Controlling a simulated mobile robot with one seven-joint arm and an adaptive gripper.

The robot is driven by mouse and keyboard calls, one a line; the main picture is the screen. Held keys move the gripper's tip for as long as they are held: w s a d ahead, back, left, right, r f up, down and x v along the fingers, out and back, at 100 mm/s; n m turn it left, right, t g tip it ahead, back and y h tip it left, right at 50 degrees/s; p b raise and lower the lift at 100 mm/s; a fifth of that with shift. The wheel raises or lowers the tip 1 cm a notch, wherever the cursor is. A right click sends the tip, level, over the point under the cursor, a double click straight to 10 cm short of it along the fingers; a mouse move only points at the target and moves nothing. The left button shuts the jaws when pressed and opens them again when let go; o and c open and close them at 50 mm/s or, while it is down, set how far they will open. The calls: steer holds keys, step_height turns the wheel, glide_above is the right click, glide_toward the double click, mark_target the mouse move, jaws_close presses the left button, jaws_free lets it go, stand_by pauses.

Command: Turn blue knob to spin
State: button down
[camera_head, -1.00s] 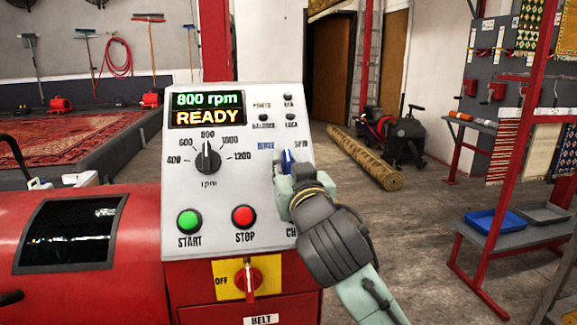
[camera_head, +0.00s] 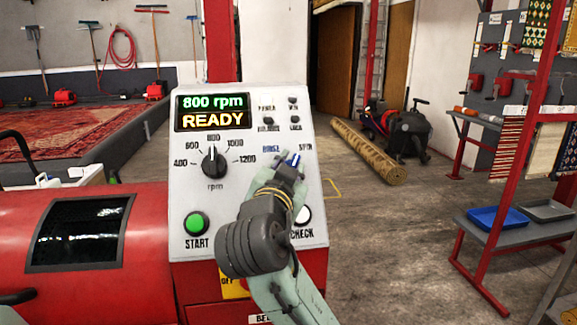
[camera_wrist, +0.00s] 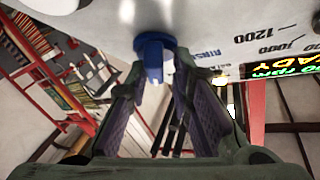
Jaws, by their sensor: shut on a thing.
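The blue knob (camera_head: 293,158) sits on the sloped white control panel (camera_head: 242,182), between the RINSE and SPIN labels. In the head view it is mostly hidden by my gripper (camera_head: 284,172), and its top leans right, toward SPIN. In the wrist view the blue knob (camera_wrist: 153,50) shows between the two fingertips of my gripper (camera_wrist: 154,75), which is shut on it. The display (camera_head: 211,112) reads 800 rpm and READY.
A black speed knob (camera_head: 213,160) and a green START button (camera_head: 196,223) are on the panel's left. My arm hides the STOP button and most of the yellow switch plate (camera_head: 234,287). A rolled rug (camera_head: 368,152) lies on the floor behind, right.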

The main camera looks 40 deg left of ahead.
steer(key=shift+w+d+f, duration=0.15)
steer(key=shift+w+d, duration=0.15)
steer(key=c, duration=1.6)
jaws_free()
steer(key=shift+d, duration=0.15)
steer(key=shift+s+a, duration=0.1)
steer(key=shift+a, duration=0.1)
steer(key=shift+s, duration=0.25)
steer(key=v, duration=0.7)
